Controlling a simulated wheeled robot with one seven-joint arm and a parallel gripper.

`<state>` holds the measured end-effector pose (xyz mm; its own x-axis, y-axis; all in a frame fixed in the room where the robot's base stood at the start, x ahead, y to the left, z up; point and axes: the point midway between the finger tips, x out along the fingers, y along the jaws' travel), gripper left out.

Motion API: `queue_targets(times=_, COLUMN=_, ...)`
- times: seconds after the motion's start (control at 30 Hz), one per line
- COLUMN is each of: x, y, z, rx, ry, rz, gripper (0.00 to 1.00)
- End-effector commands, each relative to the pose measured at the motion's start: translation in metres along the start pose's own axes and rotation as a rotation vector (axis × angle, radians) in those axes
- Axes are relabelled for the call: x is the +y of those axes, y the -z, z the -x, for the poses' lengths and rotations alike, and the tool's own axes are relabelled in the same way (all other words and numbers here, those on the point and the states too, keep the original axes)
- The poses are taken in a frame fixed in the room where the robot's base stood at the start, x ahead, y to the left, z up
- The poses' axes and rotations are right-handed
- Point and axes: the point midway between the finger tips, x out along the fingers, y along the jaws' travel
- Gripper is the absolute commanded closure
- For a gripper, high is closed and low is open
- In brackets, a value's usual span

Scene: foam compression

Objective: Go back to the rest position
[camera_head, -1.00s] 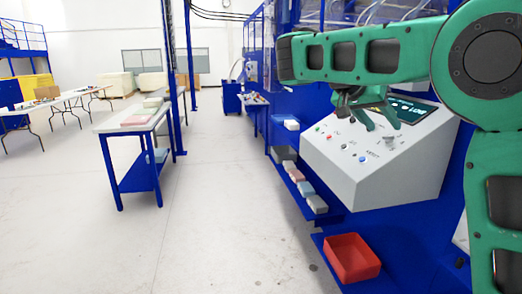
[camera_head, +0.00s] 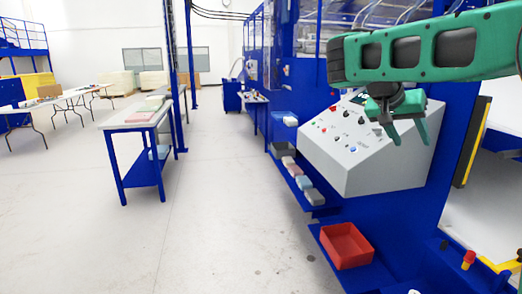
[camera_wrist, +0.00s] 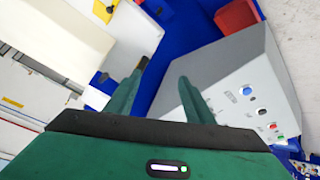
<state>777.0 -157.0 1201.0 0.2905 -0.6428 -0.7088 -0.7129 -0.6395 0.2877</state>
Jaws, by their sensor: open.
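My gripper (camera_head: 410,134) hangs below my green arm in the head view, in front of the right part of the grey control panel (camera_head: 370,178). Its two green fingers are spread apart with nothing between them. The wrist view shows both fingers of my gripper (camera_wrist: 158,82) apart and empty. The control panel (camera_wrist: 265,75) is at the right there, with its blue, black, red and green buttons.
A red bin (camera_head: 347,246) sits on a blue shelf below the panel. Several foam blocks (camera_head: 304,184) lie on a low blue ledge.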

Motion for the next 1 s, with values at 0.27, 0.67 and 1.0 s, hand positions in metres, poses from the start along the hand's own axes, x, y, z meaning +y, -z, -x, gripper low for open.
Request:
queue_targets(times=0.27, x=0.081, y=-0.054, z=-0.057, rx=-0.173, ry=0.052, rz=0.057, gripper=0.52)
queue_targets(times=0.67, x=0.192, y=-0.273, z=-0.087, rx=-0.563, ry=0.264, rz=0.136, gripper=0.52)
queue_targets(times=1.0, x=0.202, y=-0.368, z=-0.067, rx=-0.697, ry=0.383, rz=0.16, gripper=0.52)
